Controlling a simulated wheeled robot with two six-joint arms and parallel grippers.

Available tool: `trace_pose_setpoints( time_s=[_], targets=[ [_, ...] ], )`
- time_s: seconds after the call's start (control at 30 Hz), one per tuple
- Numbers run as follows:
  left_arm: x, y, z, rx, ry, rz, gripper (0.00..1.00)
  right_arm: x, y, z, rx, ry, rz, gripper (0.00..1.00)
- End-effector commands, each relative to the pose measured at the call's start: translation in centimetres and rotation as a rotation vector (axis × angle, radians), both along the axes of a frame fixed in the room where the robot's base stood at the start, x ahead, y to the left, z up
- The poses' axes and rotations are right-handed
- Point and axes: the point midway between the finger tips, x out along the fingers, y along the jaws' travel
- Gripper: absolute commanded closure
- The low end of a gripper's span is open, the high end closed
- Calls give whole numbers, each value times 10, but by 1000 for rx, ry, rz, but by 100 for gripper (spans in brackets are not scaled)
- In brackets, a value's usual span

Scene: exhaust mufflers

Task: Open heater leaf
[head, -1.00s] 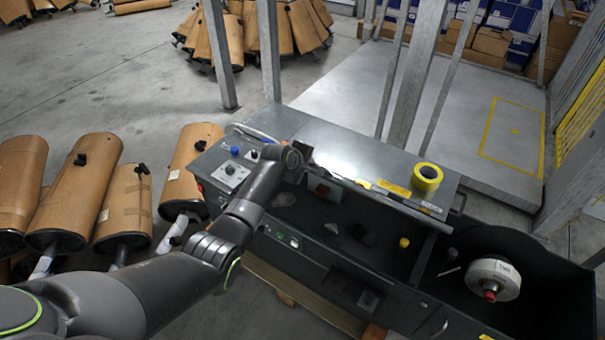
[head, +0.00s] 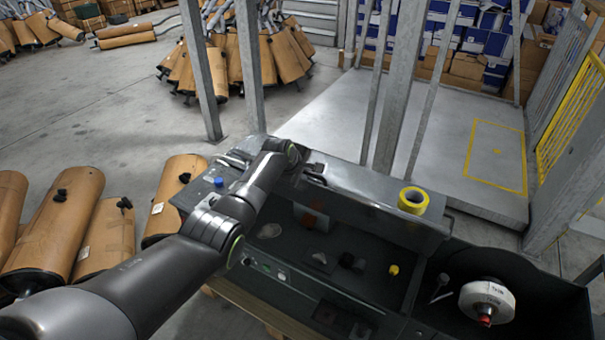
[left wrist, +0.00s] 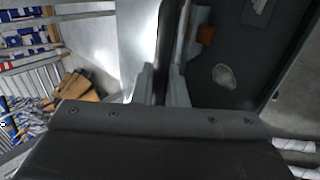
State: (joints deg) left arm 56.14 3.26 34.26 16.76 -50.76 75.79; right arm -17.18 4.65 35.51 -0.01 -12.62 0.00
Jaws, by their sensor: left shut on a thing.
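The heater leaf (head: 365,195) is a long grey metal flap along the top of the dark heater box (head: 300,285). It is tilted up, with the open compartment showing below it. My left gripper (head: 314,172) is at the leaf's left end, shut on its edge. In the left wrist view the two fingers (left wrist: 163,88) close around the dark thin edge of the leaf (left wrist: 171,50). The head view partly hides the fingertips behind my wrist. My right gripper is in neither view.
A yellow tape roll (head: 413,200) is near the leaf's right end. A white spool (head: 487,301) lies in the right bin. A blue button (head: 219,182) sits on the left panel. Brown mufflers (head: 60,228) stand at left; metal posts (head: 398,90) rise behind.

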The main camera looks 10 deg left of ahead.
Motion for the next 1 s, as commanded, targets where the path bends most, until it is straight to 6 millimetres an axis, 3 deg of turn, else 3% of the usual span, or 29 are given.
trace_pose_setpoints(
  time_s=[0.2, 0.23, 0.37, 0.73, 1.0],
  targets=[
    [0, -1, 1, -2, -3, -1, 100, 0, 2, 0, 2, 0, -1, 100],
    [0, -1, 1, -2, -3, -1, 85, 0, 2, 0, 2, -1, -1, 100],
    [0, 0, 1, -1, -2, -1, 69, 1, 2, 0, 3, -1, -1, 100],
    [-1, 0, 2, -1, -2, -1, 69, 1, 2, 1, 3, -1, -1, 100],
    [-12, 4, 18, -2, -3, -1, 69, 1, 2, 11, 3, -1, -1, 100]
  ],
)
